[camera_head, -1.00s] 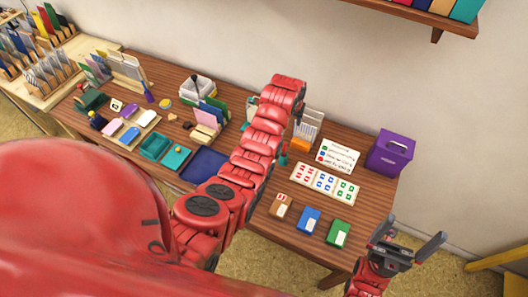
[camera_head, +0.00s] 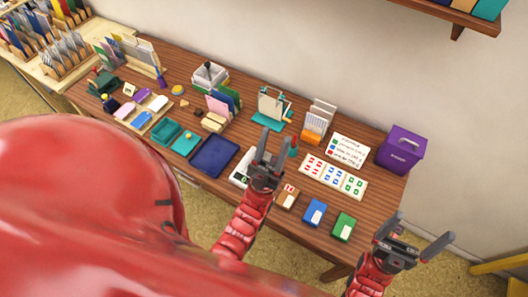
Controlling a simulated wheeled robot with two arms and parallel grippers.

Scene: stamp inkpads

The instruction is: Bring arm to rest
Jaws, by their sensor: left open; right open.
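My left gripper (camera_head: 272,158) is open and empty. It hovers over the table near its front edge, above a small white device (camera_head: 241,169) that it partly covers. Its arm comes in from the lower left. My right gripper (camera_head: 421,232) is open and empty, off the right front corner of the table (camera_head: 272,217).
A purple box (camera_head: 401,149) stands at the right end. A white sign (camera_head: 347,150), an orange-based card holder (camera_head: 317,122) and a teal-based stand (camera_head: 272,108) are at the back. A dark blue tray (camera_head: 214,157) and teal trays (camera_head: 165,133) lie left of my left gripper.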

